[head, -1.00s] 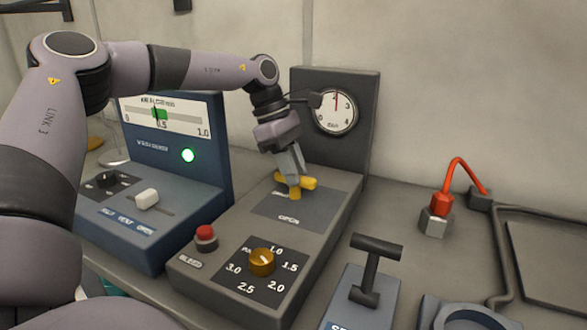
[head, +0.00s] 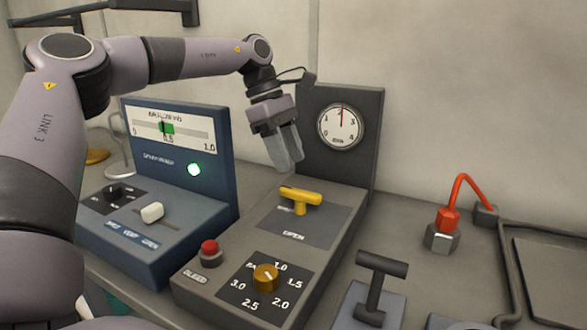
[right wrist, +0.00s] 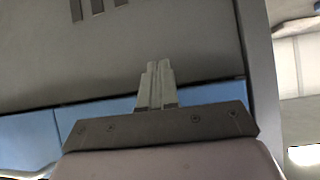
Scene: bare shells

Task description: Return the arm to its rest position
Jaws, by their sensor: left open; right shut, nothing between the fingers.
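My left arm comes in from the left in the head view. Its gripper (head: 285,160) is open and empty. It hangs above and behind the yellow T-shaped handle (head: 301,196) on the grey console, with a visible gap between them. My right gripper (right wrist: 155,88) shows only in the right wrist view. Its fingers are together with nothing between them, in front of a grey panel with slots.
The grey console carries a gauge (head: 341,127), an orange knob (head: 265,278) and a red button (head: 210,250). A blue console (head: 185,140) with a lit green lamp stands left. A black T-handle (head: 381,265) and a red cable (head: 465,187) are right.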

